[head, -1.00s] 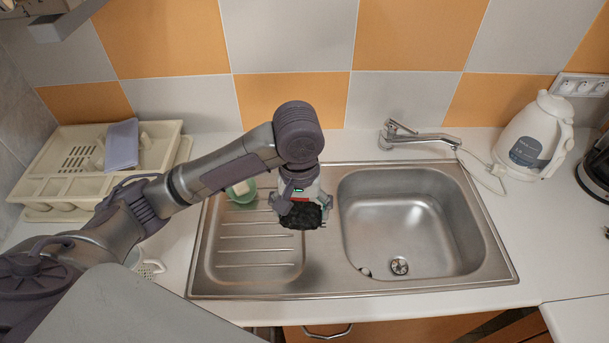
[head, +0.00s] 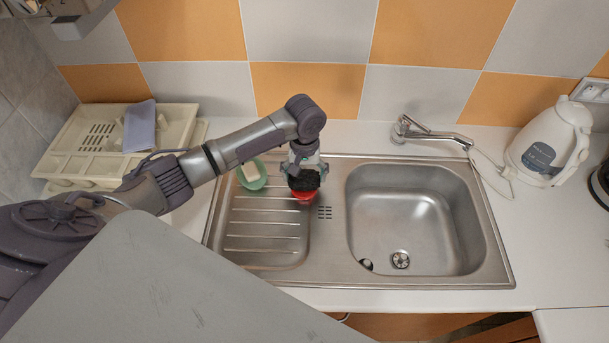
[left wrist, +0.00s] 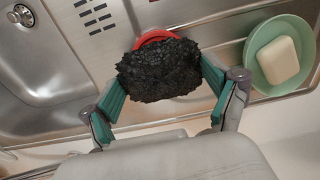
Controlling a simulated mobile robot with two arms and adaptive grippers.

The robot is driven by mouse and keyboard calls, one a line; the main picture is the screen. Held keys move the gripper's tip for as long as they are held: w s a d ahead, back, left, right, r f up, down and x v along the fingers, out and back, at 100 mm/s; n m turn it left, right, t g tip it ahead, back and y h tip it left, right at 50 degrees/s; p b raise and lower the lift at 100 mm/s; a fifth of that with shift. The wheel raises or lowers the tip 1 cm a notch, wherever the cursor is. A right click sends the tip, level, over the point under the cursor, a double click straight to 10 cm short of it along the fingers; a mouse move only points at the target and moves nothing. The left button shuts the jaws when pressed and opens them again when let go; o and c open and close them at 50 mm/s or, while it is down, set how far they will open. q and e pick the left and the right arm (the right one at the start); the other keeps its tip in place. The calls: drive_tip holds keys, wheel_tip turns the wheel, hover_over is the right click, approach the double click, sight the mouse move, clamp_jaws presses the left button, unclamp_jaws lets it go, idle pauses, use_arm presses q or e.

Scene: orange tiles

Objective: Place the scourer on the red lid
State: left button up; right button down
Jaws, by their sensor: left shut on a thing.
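The scourer is a dark, rough clump (head: 304,181); it also shows in the left wrist view (left wrist: 160,70). My left gripper (head: 305,176) is shut on it, with a green-padded finger on each side in the left wrist view (left wrist: 163,85). The red lid (head: 303,195) lies on the sink's drainboard, just beyond the scourer in the left wrist view (left wrist: 154,37). The scourer hides most of the lid. I cannot tell whether the two touch. My right gripper is not in view.
A green bowl with a pale soap bar (head: 252,184) sits beside the lid on the ribbed drainboard (head: 262,255). The sink basin (head: 405,225) and tap (head: 430,134) are to the right. A white kettle (head: 548,142) and a dish rack (head: 95,175) stand farther out.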

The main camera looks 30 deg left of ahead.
sight(304, 176)
use_arm(q)
drive_tip(key=shift+s+f, duration=0.1)
drive_tip(key=shift+f, duration=0.65)
drive_tip(key=shift+f, duration=0.2)
drive_tip(key=o, duration=0.6)
drive_tip(key=shift+r, duration=0.5)
wheel_tip(304, 176, up, 11)
drive_tip(key=b, duration=0.2)
drive_tip(key=shift+r, duration=0.2)
